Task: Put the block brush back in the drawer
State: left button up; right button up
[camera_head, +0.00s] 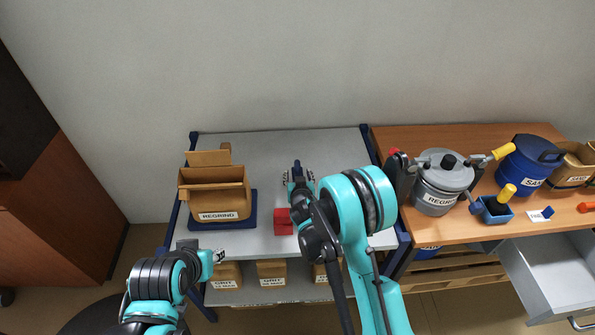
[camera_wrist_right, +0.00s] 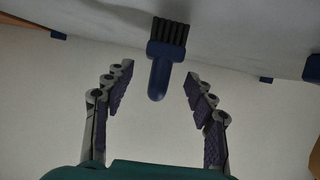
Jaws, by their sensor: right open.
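The block brush (camera_wrist_right: 164,72) has a blue handle and dark bristles in the right wrist view. Its handle points back between the open fingers of my right gripper (camera_wrist_right: 157,88), with a gap on both sides. In the head view my right gripper (camera_head: 299,188) is over the grey table, and my arm hides much of that spot. A small blue part, likely the brush, shows just beyond it. The drawer (camera_head: 556,274) is pulled open under the wooden bench at the right. My left gripper (camera_head: 219,255) is at the table's front edge; its finger opening is unclear.
A cardboard REGRIND box (camera_head: 215,193) stands on a blue base on the grey table (camera_head: 270,150). A red block (camera_head: 283,221) is beside my right gripper. The wooden bench (camera_head: 400,140) holds a grey pot (camera_head: 440,185), a blue drum (camera_head: 527,165) and a blue scoop-like container (camera_head: 493,211).

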jog(key=v, duration=0.4)
jog(key=shift+s+r+p, duration=0.25)
jog(key=shift+s+p, duration=0.05)
jog(key=shift+p, duration=0.05)
jog(key=shift+b+v, duration=0.55)
jog(key=shift+v, duration=0.6)
jog(key=shift+s+r, duration=0.1)
jog(key=shift+s, duration=0.55)
jog(key=s+d+r+g+h, duration=0.1)
jog(key=s+d+r+g, duration=0.2)
jog(key=s+d+r, duration=0.65)
jog(key=s+d+r+g, duration=0.1)
jog(key=s, duration=0.8)
jog(key=s+d+r+g+y, duration=0.1)
jog(key=s+g, duration=0.1)
jog(key=s, duration=0.8)
jog(key=shift+s+d+r+g, duration=0.2)
jog(key=shift+s+d+g, duration=0.1)
jog(key=shift+d, duration=0.1)
jog(key=shift+w, duration=0.1)
